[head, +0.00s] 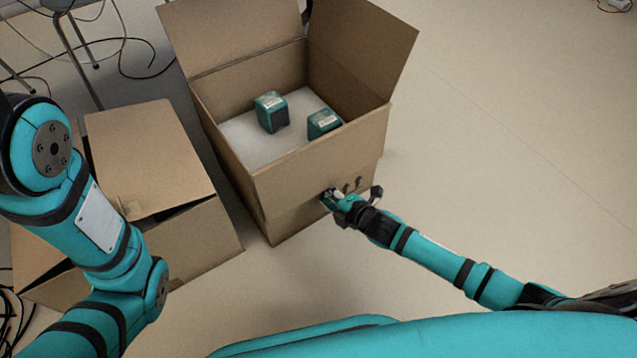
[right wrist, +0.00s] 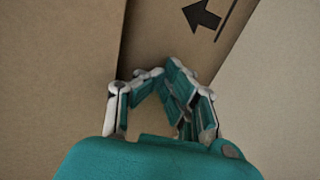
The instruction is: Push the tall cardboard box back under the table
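The tall cardboard box (head: 315,164) stands upright on the floor in the middle of the head view, its top flaps open. Inside, two teal and dark block-shaped items (head: 271,111) (head: 323,122) sit on a pale surface. My right gripper (head: 329,197) is at the box's near face, low and right of its middle; I cannot tell if it touches. In the right wrist view, its fingers (right wrist: 161,72) bend together with tips almost meeting and nothing visible between them. Brown cardboard with a black arrow fills the view ahead. My left arm shows at left, its gripper out of view.
A second, lower cardboard box (head: 150,157) with partly open flaps stands close to the tall box's left. Metal legs (head: 80,55) and loose cables (head: 145,62) are at the back left. The floor (head: 510,150) on the right is clear. No tabletop is clearly visible.

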